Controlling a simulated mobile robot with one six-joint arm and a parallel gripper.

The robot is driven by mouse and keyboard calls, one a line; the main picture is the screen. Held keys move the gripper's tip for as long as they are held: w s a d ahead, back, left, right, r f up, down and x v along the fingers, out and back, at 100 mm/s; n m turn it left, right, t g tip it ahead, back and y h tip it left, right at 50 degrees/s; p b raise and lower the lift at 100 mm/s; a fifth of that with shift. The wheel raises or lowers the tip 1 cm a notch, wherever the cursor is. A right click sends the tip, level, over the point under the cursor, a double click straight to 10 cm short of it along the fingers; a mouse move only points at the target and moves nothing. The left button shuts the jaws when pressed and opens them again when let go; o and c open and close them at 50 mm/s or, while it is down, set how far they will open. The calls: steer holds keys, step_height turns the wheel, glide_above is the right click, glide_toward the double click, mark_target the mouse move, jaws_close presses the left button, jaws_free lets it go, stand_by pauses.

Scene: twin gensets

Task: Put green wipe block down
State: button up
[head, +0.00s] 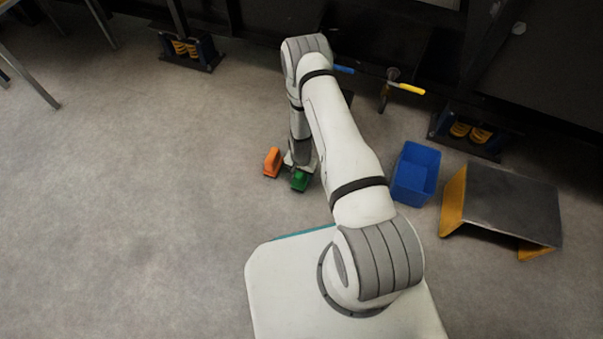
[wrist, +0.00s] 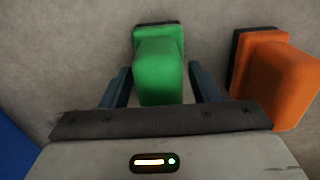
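The green wipe block (head: 300,181) is at floor level under the end of my arm, a little right of an orange block. In the wrist view the green block (wrist: 159,68) has a wider dark-edged base and a raised grip. My gripper (wrist: 160,80) has one dark finger on each side of that grip, with narrow gaps showing on both sides. The fingers look open around the block and do not clearly touch it. In the head view my arm partly hides the gripper. The block's underside is hidden.
The orange block (head: 272,162) stands close by and also shows to the right in the wrist view (wrist: 278,82). A blue bin (head: 415,174) and a dark-topped yellow step (head: 502,203) stand to the right. Blue and yellow valve handles (head: 406,88) are behind. Floor (head: 130,200) at left is clear.

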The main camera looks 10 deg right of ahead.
step_height(320, 180, up, 13)
steer(key=p, duration=0.5)
steer(key=shift+w+f, duration=0.1)
steer(key=shift+f, duration=0.05)
step_height(320, 180, up, 30)
steer(key=s+n, duration=0.1)
steer(key=n, duration=0.2)
steer(key=s+r+n+t, duration=0.1)
steer(key=s+r+n, duration=0.3)
steer(key=s+r, duration=1.4)
steer(key=shift+s+d, duration=0.25)
steer(key=shift+s, duration=0.6)
steer(key=shift+r, duration=0.2)
